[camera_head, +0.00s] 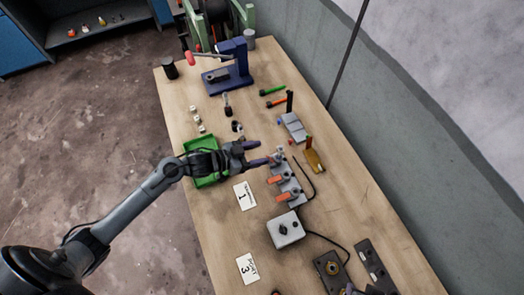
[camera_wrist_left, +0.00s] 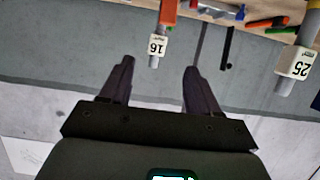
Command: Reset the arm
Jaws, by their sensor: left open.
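My left gripper (camera_head: 257,154) hangs over the middle of the workbench (camera_head: 222,240), its two dark fingers apart and nothing visible between them. In the head view it is just left of a grey block holding orange-handled tools (camera_head: 284,198). The left wrist view also shows the open gripper (camera_wrist_left: 158,82). Beyond its fingertips there are an orange-topped tool with a white tag reading 16 (camera_wrist_left: 158,46) and a grey one tagged 25 (camera_wrist_left: 294,64).
A green tray (camera_head: 206,182) lies under my left wrist. A grey control box (camera_head: 286,230) with a cable and numbered cards (camera_head: 244,197) are nearer. A blue press (camera_head: 232,66) stands at the far end. A wall (camera_head: 420,140) runs along the right side. The left floor is clear.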

